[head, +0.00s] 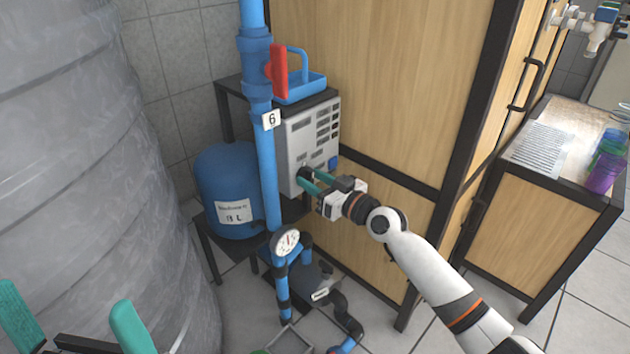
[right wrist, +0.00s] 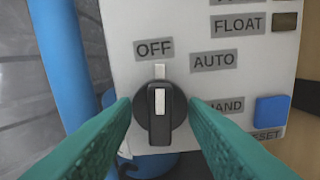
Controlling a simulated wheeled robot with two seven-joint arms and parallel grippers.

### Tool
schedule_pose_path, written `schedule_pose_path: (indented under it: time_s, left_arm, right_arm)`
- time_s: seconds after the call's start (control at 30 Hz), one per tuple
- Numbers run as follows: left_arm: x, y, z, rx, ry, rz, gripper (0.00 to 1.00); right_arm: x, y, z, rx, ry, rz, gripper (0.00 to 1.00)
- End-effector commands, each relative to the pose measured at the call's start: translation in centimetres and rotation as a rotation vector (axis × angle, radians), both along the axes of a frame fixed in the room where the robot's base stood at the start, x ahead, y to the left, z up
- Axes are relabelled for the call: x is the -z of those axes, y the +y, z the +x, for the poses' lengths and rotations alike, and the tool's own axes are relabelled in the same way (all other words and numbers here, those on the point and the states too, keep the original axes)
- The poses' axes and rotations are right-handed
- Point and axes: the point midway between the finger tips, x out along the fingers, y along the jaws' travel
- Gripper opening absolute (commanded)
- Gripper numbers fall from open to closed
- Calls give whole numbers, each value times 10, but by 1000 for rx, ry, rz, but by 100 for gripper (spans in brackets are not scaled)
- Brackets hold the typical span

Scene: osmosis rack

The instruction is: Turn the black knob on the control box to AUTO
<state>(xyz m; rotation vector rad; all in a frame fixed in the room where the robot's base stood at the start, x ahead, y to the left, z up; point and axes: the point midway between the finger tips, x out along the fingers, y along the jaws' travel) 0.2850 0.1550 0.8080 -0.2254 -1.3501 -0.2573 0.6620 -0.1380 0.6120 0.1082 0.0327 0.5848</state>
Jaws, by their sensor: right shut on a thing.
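The control box (head: 310,130) is a light grey box on a dark stand behind the blue pipe. Its black knob (right wrist: 159,118) has a white mark pointing straight up at the OFF label (right wrist: 154,48). The AUTO label (right wrist: 214,60) is up and to the right of the knob, and a partly covered HAND label (right wrist: 225,105) is to the right. My right gripper (head: 306,180) is at the box front, its green fingers on either side of the knob and shut on it. My left gripper (head: 65,305) is open and empty at the lower left.
A blue pipe (head: 264,150) with a red-handled valve (head: 277,70) runs close to the box's left. A blue button (right wrist: 271,111) is right of the knob. A large grey tank (head: 90,170) fills the left, and a wooden cabinet (head: 390,80) stands behind.

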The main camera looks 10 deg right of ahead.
Motion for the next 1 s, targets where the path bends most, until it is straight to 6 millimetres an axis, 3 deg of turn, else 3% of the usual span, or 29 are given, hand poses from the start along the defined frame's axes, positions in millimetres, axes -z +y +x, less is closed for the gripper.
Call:
schedule_pose_path:
  time_s: [0.6,1.0]
  left_arm:
    - [-9,0,0,-1,-1,0,100]
    - [-14,0,0,-1,-2,0,100]
  right_arm:
    - [0,0,0,1,288,433,17]
    - [0,0,0,0,401,604,17]
